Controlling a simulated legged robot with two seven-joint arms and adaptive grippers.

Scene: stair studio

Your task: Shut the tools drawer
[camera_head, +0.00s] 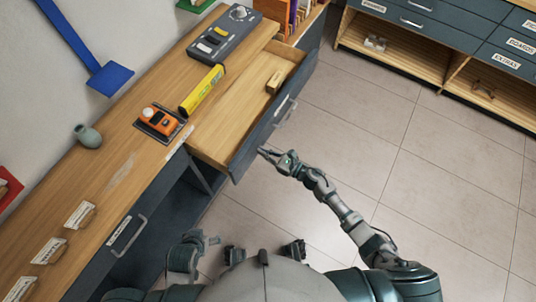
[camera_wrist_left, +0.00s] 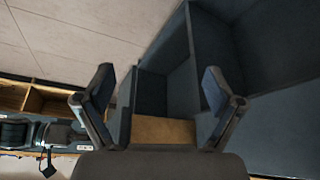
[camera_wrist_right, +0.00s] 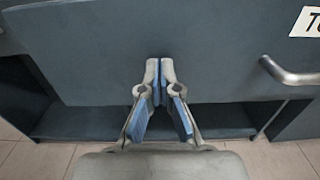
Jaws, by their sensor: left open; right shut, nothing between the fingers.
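The tools drawer (camera_head: 240,108) stands pulled out from the wooden counter, its wooden inside showing and a small wooden block (camera_head: 275,83) in it. Its dark front has a metal bar handle (camera_head: 285,112), which also shows in the right wrist view (camera_wrist_right: 285,72) beside a cut-off white label (camera_wrist_right: 306,21) starting with "TO". My right gripper (camera_head: 265,153) is shut and empty at the drawer front, near its lower corner; I cannot tell whether the tips (camera_wrist_right: 160,62) touch it. My left gripper (camera_head: 212,239) is low beside the counter, open and empty in the left wrist view (camera_wrist_left: 157,82).
Another cabinet (camera_head: 455,45) stands at upper right. The tiled floor (camera_head: 400,150) between is clear.

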